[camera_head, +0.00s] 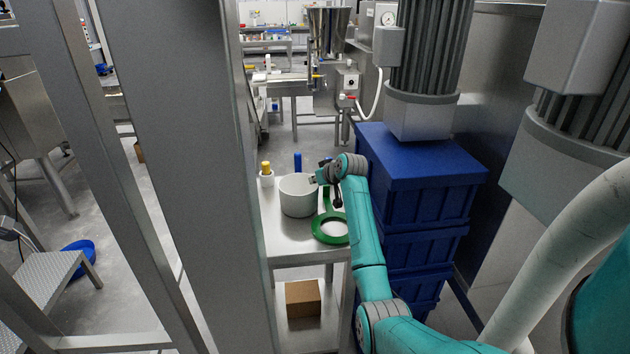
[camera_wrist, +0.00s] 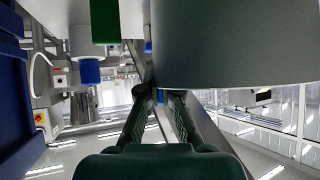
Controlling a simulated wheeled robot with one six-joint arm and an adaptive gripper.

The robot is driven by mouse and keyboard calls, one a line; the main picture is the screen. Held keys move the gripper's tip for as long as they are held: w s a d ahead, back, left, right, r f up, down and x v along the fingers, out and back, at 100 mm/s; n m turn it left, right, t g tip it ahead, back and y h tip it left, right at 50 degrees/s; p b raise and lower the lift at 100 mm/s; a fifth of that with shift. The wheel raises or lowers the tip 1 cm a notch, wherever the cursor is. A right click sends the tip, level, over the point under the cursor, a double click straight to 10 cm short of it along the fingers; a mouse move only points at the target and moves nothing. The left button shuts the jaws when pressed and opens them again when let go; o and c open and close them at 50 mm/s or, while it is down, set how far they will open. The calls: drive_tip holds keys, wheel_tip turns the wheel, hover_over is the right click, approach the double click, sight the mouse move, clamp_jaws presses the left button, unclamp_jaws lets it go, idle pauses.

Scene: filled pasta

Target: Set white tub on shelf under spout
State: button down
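The white tub (camera_head: 298,196) stands upright on a metal table, beside a green ring (camera_head: 330,228). My gripper (camera_head: 322,180) is at the tub's upper right edge, small and partly hidden by my wrist. In the wrist view the tub (camera_wrist: 235,45) fills the upper right, close to the camera. The two dark fingers of my gripper (camera_wrist: 159,95) reach up to its lower left edge with a narrow gap showing between them. I cannot tell whether the tub's wall lies between the fingertips. I cannot make out the spout or the shelf for certain.
Stacked blue crates (camera_head: 420,180) stand close right of my arm. A small yellow-topped container (camera_head: 266,174) and a blue upright object (camera_head: 298,162) are behind the tub. A cardboard box (camera_head: 303,298) sits on the lower level. A wide grey post (camera_head: 185,150) blocks the left.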

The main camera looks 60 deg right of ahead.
drive_tip(key=c, duration=1.7)
unclamp_jaws()
drive_tip(key=shift+f, duration=0.15)
drive_tip(key=shift+c, duration=0.2)
drive_tip(key=o, duration=0.4)
